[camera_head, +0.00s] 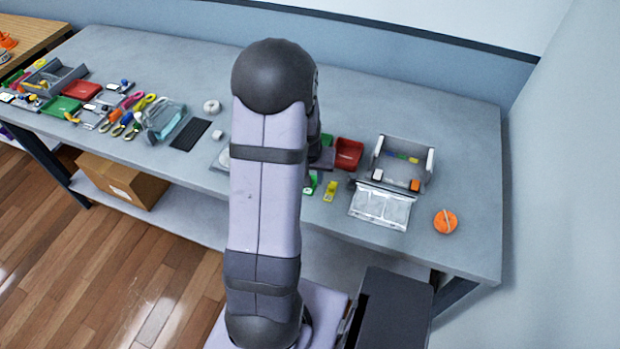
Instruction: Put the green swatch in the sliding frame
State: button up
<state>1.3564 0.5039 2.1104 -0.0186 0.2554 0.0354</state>
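A small green piece (312,182) lies on the table just right of my arm, partly hidden by it. Another green thing (327,140) shows behind my wrist, next to a red tray. I cannot tell which one is the green swatch. A pale, flat framed panel (380,206) lies at the table's front edge, before a grey open holder (404,150). I cannot tell for sure which is the sliding frame. My arm covers the middle of the view. Only a dark part of my wrist or gripper (322,158) shows beside it; the fingers cannot be made out.
A red tray (348,154) sits left of the holder. A yellow piece (330,191) lies near the front edge. An orange disc (445,222) is at the right. Tools and trays crowd the left end. The table's back right is clear.

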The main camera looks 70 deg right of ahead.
aim_at(310, 191)
jog(key=shift+b+v, duration=0.85)
jog(key=shift+v, duration=1.75)
jog(key=shift+s+d, duration=0.1)
jog(key=shift+d, duration=0.05)
jog(key=w+a+r+n+y, duration=0.15)
jog(key=w+a+n, duration=0.55)
jog(key=w+a, duration=1)
jog(key=s+a+n+y, duration=0.1)
jog(key=s+a+n, duration=0.2)
jog(key=a, duration=1.9)
jog(key=n, duration=0.5)
jog(key=shift+a+g+y, duration=0.3)
jog(key=shift+y, duration=0.05)
jog(key=shift+o, duration=0.5)
jog(key=shift+s+a+n, duration=0.25)
jog(key=shift+a+n, duration=0.15)
jog(key=shift+d, duration=0.15)
